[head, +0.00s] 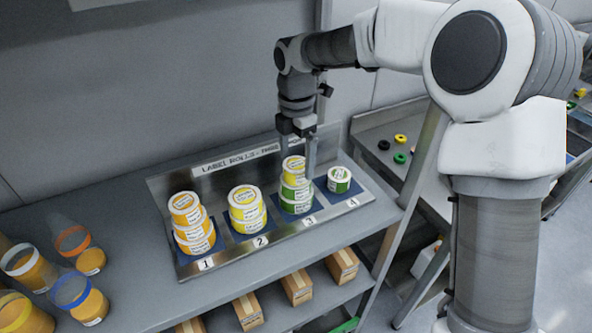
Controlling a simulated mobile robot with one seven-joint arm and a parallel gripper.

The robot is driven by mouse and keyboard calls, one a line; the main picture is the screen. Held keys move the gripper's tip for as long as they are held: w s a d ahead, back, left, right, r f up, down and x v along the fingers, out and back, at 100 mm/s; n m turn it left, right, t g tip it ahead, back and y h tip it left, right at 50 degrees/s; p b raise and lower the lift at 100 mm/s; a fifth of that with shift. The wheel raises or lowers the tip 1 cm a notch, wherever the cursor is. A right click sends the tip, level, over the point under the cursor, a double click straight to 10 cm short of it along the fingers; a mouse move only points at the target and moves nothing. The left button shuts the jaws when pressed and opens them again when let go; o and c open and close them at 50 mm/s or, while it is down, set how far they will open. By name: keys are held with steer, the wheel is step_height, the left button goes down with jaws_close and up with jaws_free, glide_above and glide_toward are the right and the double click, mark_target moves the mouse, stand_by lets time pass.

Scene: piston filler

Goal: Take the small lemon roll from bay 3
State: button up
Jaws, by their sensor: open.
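In the head view, a small yellow lemon roll (293,167) sits on top of the stack in bay 3, with green rolls (296,192) beneath it. The label plate "3" (308,221) is in front. My gripper (298,158) points down at this stack, jaws open. One finger comes down along the right side of the yellow roll. The other finger's tip is hidden, apparently behind the roll. I cannot tell whether either finger touches it. The metal label-roll tray (262,239) holds the numbered bays.
Bay 1 holds stacked orange rolls (191,224), bay 2 yellow rolls (246,208), and bay 4 one green roll (339,180). Orange jars and tubs (73,291) stand at the shelf's left. Cardboard boxes (297,287) lie on the lower shelf. A side bench (370,132) is at the right.

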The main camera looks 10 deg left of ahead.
step_height(320, 180, down, 2)
steer(key=shift+f, duration=0.1)
steer(key=c, duration=1.4)
